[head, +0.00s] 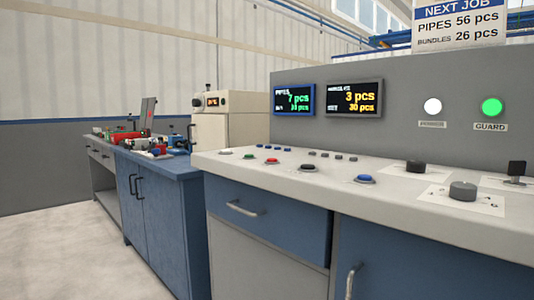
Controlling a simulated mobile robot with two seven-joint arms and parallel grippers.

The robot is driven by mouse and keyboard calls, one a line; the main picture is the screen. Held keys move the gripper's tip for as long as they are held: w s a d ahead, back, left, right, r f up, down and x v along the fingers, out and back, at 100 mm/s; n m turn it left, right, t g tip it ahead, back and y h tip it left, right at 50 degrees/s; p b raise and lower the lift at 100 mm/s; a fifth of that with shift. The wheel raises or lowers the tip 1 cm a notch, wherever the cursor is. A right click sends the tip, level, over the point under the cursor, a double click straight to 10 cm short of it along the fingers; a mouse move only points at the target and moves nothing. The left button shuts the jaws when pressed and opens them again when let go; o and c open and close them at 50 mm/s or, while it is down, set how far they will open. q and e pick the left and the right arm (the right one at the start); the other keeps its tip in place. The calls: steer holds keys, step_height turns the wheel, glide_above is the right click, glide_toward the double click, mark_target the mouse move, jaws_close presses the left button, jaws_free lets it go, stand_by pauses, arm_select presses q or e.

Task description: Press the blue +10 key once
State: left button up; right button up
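A grey-white control console stands at the right with a sloped key panel (330,190). A large blue button (365,179) sits near its front edge. Smaller blue keys show in the back row, one at the left (260,148) and another (297,153) further right, among several small dark keys (339,156). No key label is readable from here, so I cannot tell which one is +10. The blue-framed pipes display (294,99) reads 7 pcs, with a small lower line that is hard to read. Neither of my grippers is in view.
A sign (460,25) reads NEXT JOB, pipes 56, bundles 26. Red (271,161) and black (308,167) buttons and knobs (463,190) share the panel. A blue workbench (160,190) stands left; floor before it is clear.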

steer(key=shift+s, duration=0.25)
